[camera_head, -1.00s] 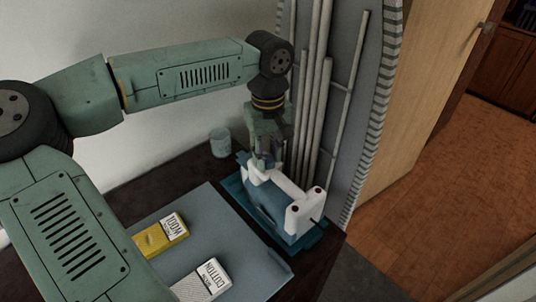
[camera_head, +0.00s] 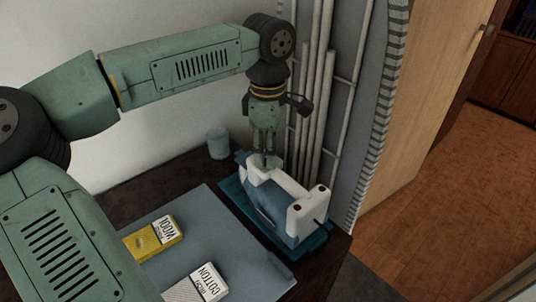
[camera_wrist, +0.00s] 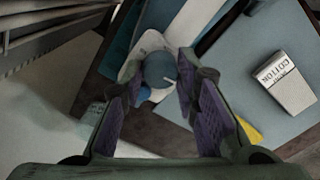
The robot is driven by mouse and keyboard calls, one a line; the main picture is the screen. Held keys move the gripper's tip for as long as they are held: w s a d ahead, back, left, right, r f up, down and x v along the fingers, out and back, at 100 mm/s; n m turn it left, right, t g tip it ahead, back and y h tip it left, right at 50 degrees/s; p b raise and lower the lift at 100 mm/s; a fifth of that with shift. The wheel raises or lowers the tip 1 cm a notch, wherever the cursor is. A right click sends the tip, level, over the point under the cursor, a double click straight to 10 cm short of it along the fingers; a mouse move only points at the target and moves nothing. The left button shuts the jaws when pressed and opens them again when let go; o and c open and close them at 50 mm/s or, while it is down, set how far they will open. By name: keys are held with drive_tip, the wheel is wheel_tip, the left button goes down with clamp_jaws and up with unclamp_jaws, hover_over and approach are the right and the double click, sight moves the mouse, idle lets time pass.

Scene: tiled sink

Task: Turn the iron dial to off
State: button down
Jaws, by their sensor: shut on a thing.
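The iron (camera_head: 305,215), white and blue, stands on a teal tray (camera_head: 232,190) at the table's right end. Its dial (camera_wrist: 160,66) is a round blue-grey knob with a short white mark on its right side in the wrist view. My gripper (camera_wrist: 161,76) is shut on the dial, one finger on each side. In the head view my gripper (camera_head: 265,150) points down onto the iron's top, and the fingers mostly hide the dial. Any lettering around the dial is not readable.
A yellow wool box (camera_head: 153,239) and a white cotton box (camera_head: 207,284) lie on the grey-blue board (camera_head: 195,215). A pale cup (camera_head: 218,143) stands behind the iron. White pipes (camera_head: 312,110) rise close behind my gripper.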

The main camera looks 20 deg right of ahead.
drive_tip(key=shift+n+b, duration=0.5)
drive_tip(key=shift+n, duration=1)
drive_tip(key=c, duration=1.2)
unclamp_jaws()
wheel_tip(320, 180, up, 12)
drive_tip(key=shift+r, duration=0.1)
